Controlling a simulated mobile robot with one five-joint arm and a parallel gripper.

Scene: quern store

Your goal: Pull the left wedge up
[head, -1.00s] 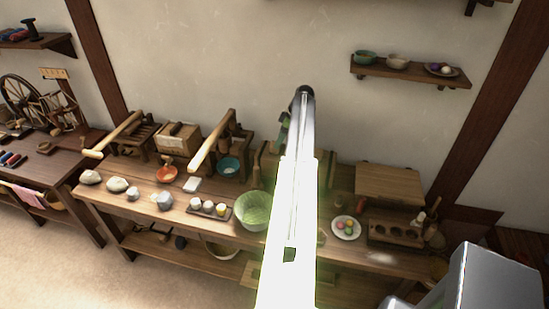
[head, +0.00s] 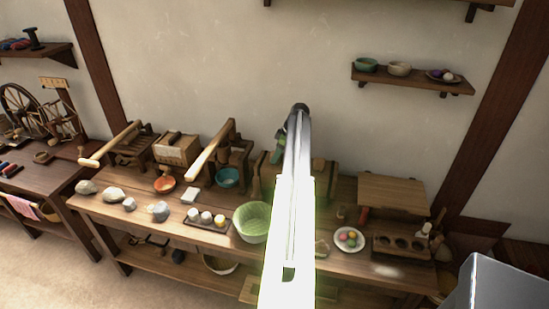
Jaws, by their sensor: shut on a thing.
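The wooden wedge press (head: 326,178) stands at the back of the long bench, mostly behind my bright arm. The left wedge cannot be made out clearly, as my arm covers the middle of the press. My gripper (head: 279,153) hangs down past the bend of my arm, over the left part of the press. Only a small dark and greenish part of it shows. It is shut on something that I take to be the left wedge. Its fingertips are hidden, and I cannot tell how far the wedge stands out.
A green bowl (head: 252,222) stands in front of the press. A plate of coloured balls (head: 349,239) and a wooden block with holes (head: 400,246) lie to the right. Long-handled wooden devices (head: 212,150) stand to the left. A wall shelf (head: 412,80) hangs above right.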

